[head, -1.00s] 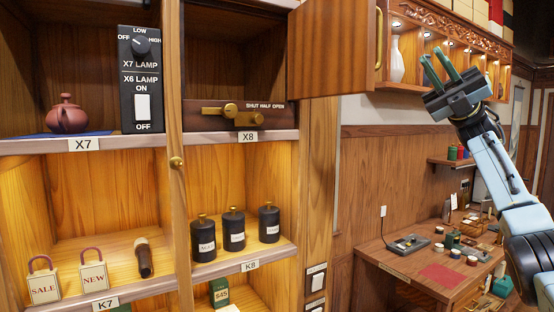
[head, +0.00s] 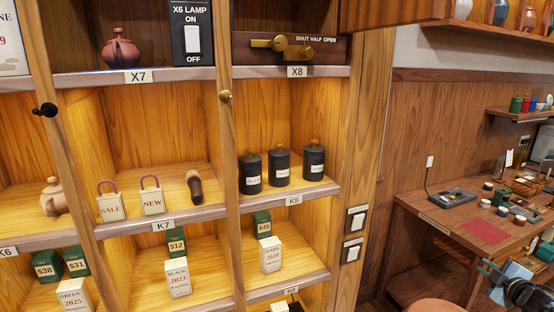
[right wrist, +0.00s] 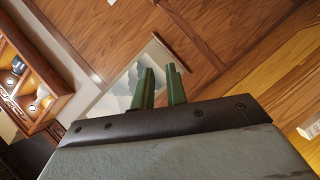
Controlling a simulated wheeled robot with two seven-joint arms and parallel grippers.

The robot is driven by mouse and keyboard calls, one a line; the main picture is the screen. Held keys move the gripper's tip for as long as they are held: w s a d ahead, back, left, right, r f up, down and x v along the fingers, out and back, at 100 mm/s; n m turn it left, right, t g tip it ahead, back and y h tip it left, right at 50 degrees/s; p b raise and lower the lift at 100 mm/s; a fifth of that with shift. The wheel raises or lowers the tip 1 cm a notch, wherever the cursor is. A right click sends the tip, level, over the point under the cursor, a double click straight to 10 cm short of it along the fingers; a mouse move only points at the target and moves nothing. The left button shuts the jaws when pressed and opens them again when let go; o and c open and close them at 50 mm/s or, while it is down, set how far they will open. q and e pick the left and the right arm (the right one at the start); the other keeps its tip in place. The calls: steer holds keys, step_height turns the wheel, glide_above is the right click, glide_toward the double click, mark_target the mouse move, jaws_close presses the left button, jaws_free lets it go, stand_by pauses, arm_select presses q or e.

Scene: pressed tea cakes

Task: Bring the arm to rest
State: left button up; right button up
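My right gripper (head: 510,275) shows low at the right edge of the head view, beside the desk and away from the shelves. Part of it is cut off or too small to make out there. In the right wrist view, its two green fingers (right wrist: 161,86) stand a little apart with nothing between them. My left gripper is not in view.
The shelf unit on the left holds a teapot (head: 120,48), black canisters (head: 282,166) and price-tagged boxes (head: 270,254). A desk (head: 440,225) with a red mat (head: 485,232) and small items stands at the right. A cabinet door (head: 390,12) hangs open at the top.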

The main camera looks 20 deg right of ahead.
steer(key=s+d+f+m+g+h, duration=0.1)
steer(key=s+d+f+g, duration=0.2)
steer(key=s+f, duration=0.4)
steer(key=s+d+f+m+g+h, duration=0.1)
steer(key=s+d+f+g, duration=0.15)
steer(key=s+f, duration=0.45)
steer(key=s+d+f+g+h, duration=0.1)
steer(key=s+d+f+g, duration=0.15)
steer(key=s, duration=0.95)
steer(key=s+d+f+g+h, duration=0.1)
steer(key=s+g, duration=0.3)
steer(key=s, duration=0.7)
steer(key=s+a+f+m+y, duration=0.1)
steer(key=s+a+f+y, duration=0.1)
steer(key=a+f, duration=0.9)
steer(key=s+a+f+m+y, duration=0.1)
steer(key=s+a+f+y, duration=0.1)
steer(key=a+f, duration=0.9)
steer(key=s+a+f+m+g+y, duration=0.1)
steer(key=a+f+y, duration=0.15)
steer(key=a, duration=1.65)
steer(key=s+a+f+m+y, duration=0.1)
steer(key=s+a+f+y, duration=0.15)
steer(key=a, duration=1.55)
step_height(320, 180, down, 17)
steer(key=d+b, duration=0.1)
steer(key=b, duration=1.7)
steer(key=shift+w+f, duration=0.15)
steer(key=shift+w, duration=0.25)
